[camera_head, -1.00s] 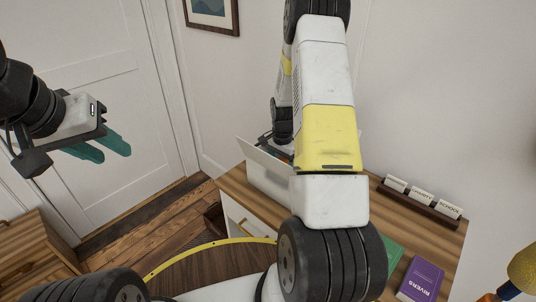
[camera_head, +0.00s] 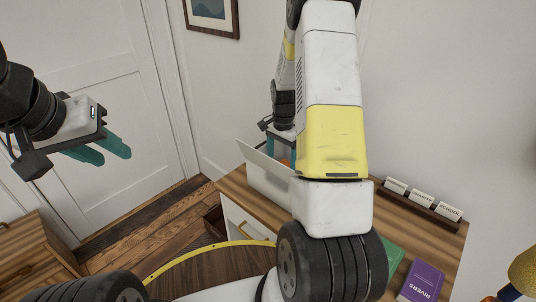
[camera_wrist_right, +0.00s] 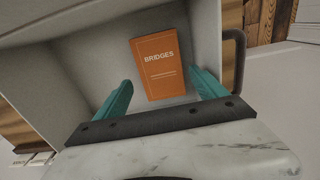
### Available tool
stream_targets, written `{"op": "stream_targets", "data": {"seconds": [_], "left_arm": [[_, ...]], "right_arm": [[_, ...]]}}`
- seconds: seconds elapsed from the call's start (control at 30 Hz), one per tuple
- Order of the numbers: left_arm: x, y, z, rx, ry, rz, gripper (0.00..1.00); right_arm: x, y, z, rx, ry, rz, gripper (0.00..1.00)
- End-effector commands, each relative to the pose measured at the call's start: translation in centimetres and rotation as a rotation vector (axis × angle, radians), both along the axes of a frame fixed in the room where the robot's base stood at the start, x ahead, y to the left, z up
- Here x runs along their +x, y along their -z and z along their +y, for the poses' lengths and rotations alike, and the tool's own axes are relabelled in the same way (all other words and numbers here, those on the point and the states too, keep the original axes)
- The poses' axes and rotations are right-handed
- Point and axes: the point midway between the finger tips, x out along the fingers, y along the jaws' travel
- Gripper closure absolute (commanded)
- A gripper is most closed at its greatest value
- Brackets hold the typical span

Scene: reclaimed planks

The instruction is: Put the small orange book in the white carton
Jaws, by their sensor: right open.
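The small orange book (camera_wrist_right: 160,66), titled BRIDGES, lies flat inside the white carton (camera_wrist_right: 207,45) in the right wrist view. The carton (camera_head: 264,174) stands on the wooden desk in the head view, partly hidden by my right arm. My right gripper (camera_wrist_right: 162,92) is open, its teal fingers either side of the book's near end and apart from it. In the head view it is over the carton, mostly hidden behind my arm. My left gripper (camera_head: 108,153) hangs empty at the left, in front of the door, its two teal fingers apart.
On the desk (camera_head: 234,186) are a card holder (camera_head: 420,207) with several labelled cards, a purple book (camera_head: 423,281) and a green book (camera_head: 393,254). A lamp (camera_head: 524,270) shows at the right edge. A wooden cabinet (camera_head: 35,245) stands at the lower left.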

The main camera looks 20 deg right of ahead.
Motion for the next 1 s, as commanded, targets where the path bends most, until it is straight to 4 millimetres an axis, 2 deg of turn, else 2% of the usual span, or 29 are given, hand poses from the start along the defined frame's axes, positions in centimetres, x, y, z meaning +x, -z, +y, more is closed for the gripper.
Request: {"op": "stream_targets", "data": {"seconds": [0.03,0.2,0.43,0.57,0.67,0.8,1.0], "left_arm": [[0.0,0.0,0.0,0.000,0.000,0.000,0.64],[0.0,0.0,0.0,0.000,0.000,0.000,0.64],[0.0,0.0,0.0,0.000,0.000,0.000,0.64],[0.0,0.0,0.0,0.000,0.000,0.000,0.64],[0.0,0.0,0.0,0.000,0.000,0.000,0.64],[0.0,0.0,0.0,0.000,0.000,0.000,0.64],[0.0,0.0,0.0,0.000,0.000,0.000,0.64]], "right_arm": [[0.1,-1.3,0.0,-0.001,0.000,-0.004,0.19],[0.1,-4.1,0.0,0.000,0.001,-0.004,0.19],[-0.1,-6.5,0.3,0.003,-0.015,-0.012,0.19],[-1.1,-10.2,1.6,0.018,-0.094,-0.064,0.19],[-3.1,-14.8,3.5,0.031,-0.212,-0.135,0.19],[-7.0,-20.5,6.3,0.034,-0.402,-0.243,0.19],[-13.8,-26.2,9.7,0.002,-0.677,-0.396,0.19]]}}
